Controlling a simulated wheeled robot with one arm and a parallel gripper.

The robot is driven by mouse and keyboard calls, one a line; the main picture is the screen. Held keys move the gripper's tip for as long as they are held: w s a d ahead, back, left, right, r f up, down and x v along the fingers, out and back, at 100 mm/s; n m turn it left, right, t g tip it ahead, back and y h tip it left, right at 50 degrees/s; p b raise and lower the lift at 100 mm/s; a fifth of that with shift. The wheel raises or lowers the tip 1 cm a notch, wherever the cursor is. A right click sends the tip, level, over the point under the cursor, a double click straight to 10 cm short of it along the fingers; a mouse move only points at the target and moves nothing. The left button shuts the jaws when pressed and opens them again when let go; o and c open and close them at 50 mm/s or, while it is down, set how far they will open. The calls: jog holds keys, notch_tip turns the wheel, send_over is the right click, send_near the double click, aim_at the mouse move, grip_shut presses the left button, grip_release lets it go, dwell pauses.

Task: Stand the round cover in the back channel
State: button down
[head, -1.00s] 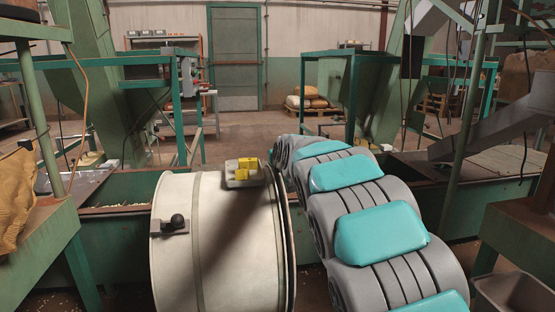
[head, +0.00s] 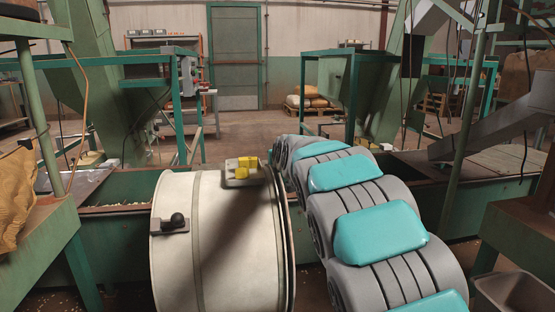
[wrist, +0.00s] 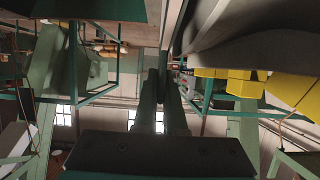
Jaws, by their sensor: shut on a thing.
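In the wrist view my gripper (wrist: 163,85) shows as two long green-grey fingers rising from a dark palm. They are closed on a thin dark strip between their tips, which looks like the round cover (wrist: 163,60) seen edge-on. Its round face does not show. In the head view my grey arm with teal pads reaches forward on the right, and its far end and the gripper are hidden. The back channel cannot be told for certain; a green trough (head: 120,190) with pale bits in it lies behind the drum.
A large cream drum (head: 222,240) with a black knob stands close in front, left of my arm. Green frames and hoppers stand on both sides. A grey bin (head: 515,290) is at lower right. Open floor (head: 240,125) lies beyond.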

jog(key=shift+s+a+r+p, duration=0.15)
jog(key=shift+a+p, duration=0.25)
jog(key=shift+a, duration=0.4)
dwell(1.3)
jog(key=c, duration=0.9)
grip_release()
jog(key=shift+s, duration=0.1)
jog(key=v, duration=0.7)
jog(key=shift+b, duration=0.35)
jog(key=s+d+f+m+g+h, duration=0.1)
jog(key=s+d+f+g, duration=0.4)
jog(key=s, duration=0.7)
jog(key=s+d+f+g+h, duration=0.1)
jog(key=s+d+f+g, duration=0.1)
jog(key=s+d+f, duration=0.75)
jog(key=s+d+f+g, duration=0.1)
jog(key=s+f+g, duration=0.1)
jog(key=s, duration=0.9)
jog(key=s+f+g+p, duration=0.1)
jog(key=s+f+g, duration=0.2)
jog(key=s, duration=0.9)
jog(key=s+d+f+m+g, duration=0.1)
jog(key=s+f+g, duration=0.2)
jog(key=s, duration=0.8)
jog(key=shift+s+d+h+p, duration=0.25)
jog(key=shift+d+h+p, duration=0.05)
jog(key=shift+d, duration=0.1)
